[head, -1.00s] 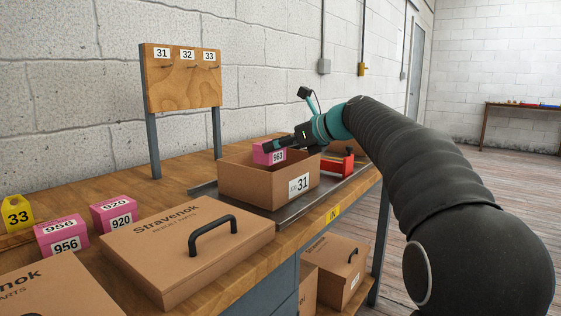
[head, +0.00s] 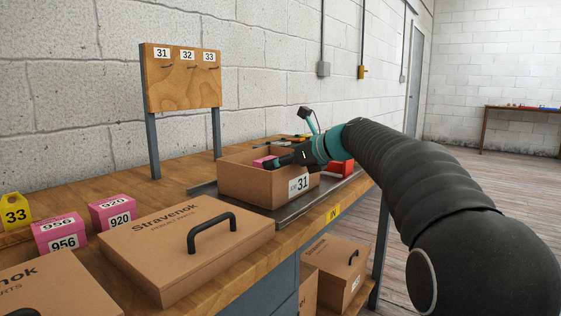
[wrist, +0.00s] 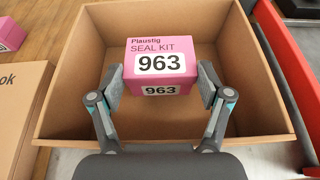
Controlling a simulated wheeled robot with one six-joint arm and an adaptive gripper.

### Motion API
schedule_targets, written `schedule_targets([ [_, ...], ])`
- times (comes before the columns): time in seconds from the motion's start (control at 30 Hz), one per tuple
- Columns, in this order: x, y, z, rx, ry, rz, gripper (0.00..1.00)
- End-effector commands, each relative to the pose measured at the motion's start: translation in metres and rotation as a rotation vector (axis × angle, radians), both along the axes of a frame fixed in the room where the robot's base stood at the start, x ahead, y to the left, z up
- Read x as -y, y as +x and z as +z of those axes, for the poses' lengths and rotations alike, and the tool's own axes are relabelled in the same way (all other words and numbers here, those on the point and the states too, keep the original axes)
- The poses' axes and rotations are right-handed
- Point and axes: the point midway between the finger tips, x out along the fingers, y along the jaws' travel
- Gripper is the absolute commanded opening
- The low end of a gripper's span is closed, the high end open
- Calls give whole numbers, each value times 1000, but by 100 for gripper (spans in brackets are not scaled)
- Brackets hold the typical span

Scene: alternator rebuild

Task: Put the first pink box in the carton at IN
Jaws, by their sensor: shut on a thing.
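The pink box marked 963 (wrist: 160,67) is between the two fingers of my gripper (wrist: 160,88), which is shut on it. In the head view the box (head: 264,161) shows only its top part, low inside the open carton marked 31 (head: 247,190). The wrist view looks down into this carton (wrist: 60,112), with its walls around the box. I cannot tell whether the box touches the carton floor. The carton stands on a grey metal strip by the yellow IN label (head: 333,213). My gripper (head: 277,162) reaches in over the carton's right side.
Two pink boxes, 956 (head: 62,235) and 920 (head: 113,213), sit on the bench at left beside a yellow 33 tag (head: 16,213). A closed Stravenok carton (head: 185,250) lies in front. A hook board (head: 183,77) stands at the back.

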Motion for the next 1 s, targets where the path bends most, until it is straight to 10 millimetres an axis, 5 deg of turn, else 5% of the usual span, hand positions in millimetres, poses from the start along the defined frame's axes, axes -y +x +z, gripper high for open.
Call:
schedule_targets([
  [0.17,0,0,-6,-6,-3,2,43],
  [0.2,0,0,-7,-8,-3,3,87],
  [0.27,0,0,-8,-8,-3,3,100],
  [0.77,0,0,2,-10,-5,5,100],
  [1.0,31,-25,23,-5,-3,-1,100],
])
